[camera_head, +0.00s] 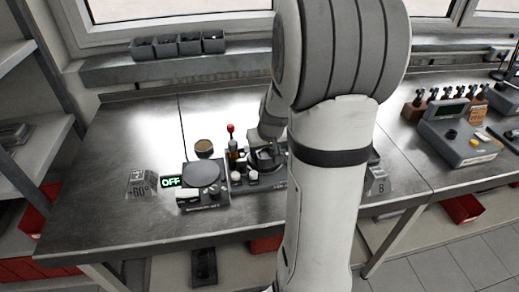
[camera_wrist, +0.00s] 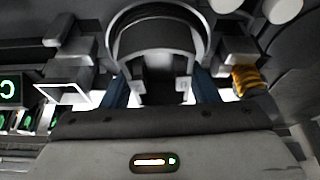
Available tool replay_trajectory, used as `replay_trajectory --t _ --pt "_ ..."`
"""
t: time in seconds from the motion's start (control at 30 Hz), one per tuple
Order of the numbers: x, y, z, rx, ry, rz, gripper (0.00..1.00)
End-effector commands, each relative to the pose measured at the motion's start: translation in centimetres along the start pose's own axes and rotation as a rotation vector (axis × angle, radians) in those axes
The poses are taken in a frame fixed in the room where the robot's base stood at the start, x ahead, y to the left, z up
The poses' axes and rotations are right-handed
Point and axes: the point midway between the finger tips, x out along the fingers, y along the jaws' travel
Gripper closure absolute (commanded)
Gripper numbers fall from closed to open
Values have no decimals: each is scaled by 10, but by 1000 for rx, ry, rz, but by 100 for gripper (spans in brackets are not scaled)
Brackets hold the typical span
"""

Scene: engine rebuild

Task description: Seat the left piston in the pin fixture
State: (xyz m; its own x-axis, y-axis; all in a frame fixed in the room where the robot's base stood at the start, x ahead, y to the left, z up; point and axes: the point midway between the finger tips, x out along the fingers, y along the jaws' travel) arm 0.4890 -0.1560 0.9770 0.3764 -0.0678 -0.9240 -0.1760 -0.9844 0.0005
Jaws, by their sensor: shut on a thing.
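My gripper (camera_head: 264,154) is over the bench, low beside the pin fixture and partly hidden by my arm. In the wrist view my gripper (camera_wrist: 160,88) has its blue-padded fingers on both sides of a dark, round-topped part with a pale rim, which looks like the piston (camera_wrist: 156,40). It is shut on this piston. The pin fixture (camera_head: 238,178) is a dark base with a red-knobbed lever (camera_head: 231,128) and small pale round parts. I cannot tell whether the piston touches the fixture. My arm hides the fixture's right side.
A "B" sign (camera_head: 378,182) stands right of my arm. The left bench top is clear.

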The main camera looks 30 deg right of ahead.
Motion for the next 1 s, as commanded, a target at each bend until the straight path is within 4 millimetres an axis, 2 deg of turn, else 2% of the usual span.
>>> replay_trajectory --t 0.03,0.07,0.1,0.33,0.5,0.73,1.0 --pt "0 0 -1 0 2 0 87" --pt "0 0 -1 0 2 0 43" --pt "0 0 -1 0 2 0 40" --pt "0 0 0 0 1 0 21" --pt "0 0 0 0 0 0 20" --pt "0 0 0 0 -1 0 2" --pt "0 1 0 1 -1 1 2"
